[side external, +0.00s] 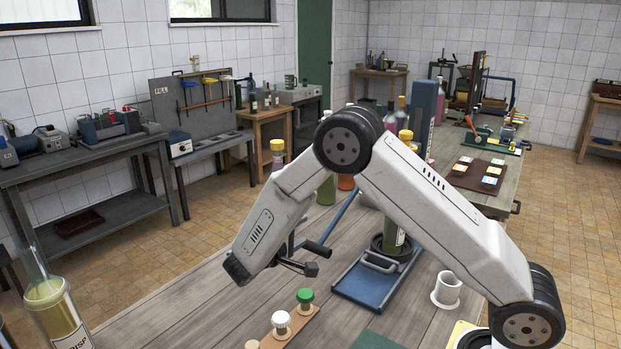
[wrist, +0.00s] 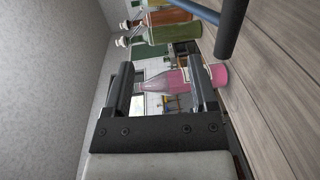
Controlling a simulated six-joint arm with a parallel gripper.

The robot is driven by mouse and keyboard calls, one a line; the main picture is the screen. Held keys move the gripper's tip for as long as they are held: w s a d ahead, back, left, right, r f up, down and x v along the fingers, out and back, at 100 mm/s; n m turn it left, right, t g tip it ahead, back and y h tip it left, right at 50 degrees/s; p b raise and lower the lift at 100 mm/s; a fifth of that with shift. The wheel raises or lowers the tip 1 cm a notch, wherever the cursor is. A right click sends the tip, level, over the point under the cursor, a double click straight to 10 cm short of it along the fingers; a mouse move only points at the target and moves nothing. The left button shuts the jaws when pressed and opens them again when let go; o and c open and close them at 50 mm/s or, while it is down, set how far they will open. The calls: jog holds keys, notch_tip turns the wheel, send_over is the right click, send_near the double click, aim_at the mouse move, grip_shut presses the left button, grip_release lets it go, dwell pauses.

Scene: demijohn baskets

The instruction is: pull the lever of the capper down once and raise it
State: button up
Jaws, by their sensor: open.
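The capper's blue base (side external: 360,287) stands on the wooden table, with a green bottle (side external: 393,238) upright on it. A blue upright (side external: 424,112) rises behind; my arm covers much of the capper. Its blue lever rod (side external: 338,222) slopes down left to a dark crosswise grip (side external: 317,248). My gripper (side external: 302,266) is close below and left of this grip in the side view. In the wrist view my gripper (wrist: 162,65) is open, with nothing held between its fingers. The lever grip (wrist: 231,30) is outside the fingers there, at the upper right.
A pink bottle (wrist: 200,78) shows beyond the fingers in the wrist view. A wooden strip with a green-capped piece (side external: 305,296) lies in front of the capper. A white cup (side external: 446,290) stands right of its base. A large bottle (side external: 56,312) is at the near left.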

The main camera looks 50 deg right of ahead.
send_near(315, 252)
jog(key=d, duration=0.3)
jog(key=shift+d+f, duration=0.15)
jog(key=shift+d, duration=0.2)
jog(key=shift+d+f, duration=0.15)
jog(key=shift+d, duration=1.75)
jog(key=shift+d+f, duration=0.2)
jog(key=shift+d, duration=1.75)
grip_shut()
jog(key=shift+f, duration=0.1)
